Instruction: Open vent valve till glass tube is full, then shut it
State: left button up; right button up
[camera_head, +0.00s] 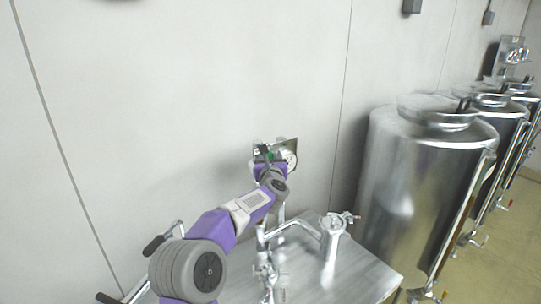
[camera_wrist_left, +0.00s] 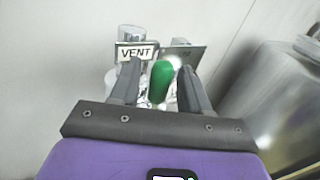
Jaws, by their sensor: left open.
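The vent valve has a green handle (camera_wrist_left: 161,80) below a "VENT" label (camera_wrist_left: 137,53) in the left wrist view. My left gripper (camera_wrist_left: 157,82) is open, with one dark finger on each side of the green handle. I cannot tell whether either finger touches it. The glass tube cannot be made out in either view. My right gripper is not in view.
A metal table (camera_head: 345,272) with steel pipework (camera_head: 290,224) and a valve fitting (camera_head: 333,224) stands below the panel. A large steel tank (camera_head: 415,190) stands to the right, with more tanks behind it.

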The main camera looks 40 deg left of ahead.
pick_arm(q)
jog(key=shift+w+a, duration=0.15)
grip_shut()
dwell(0.4)
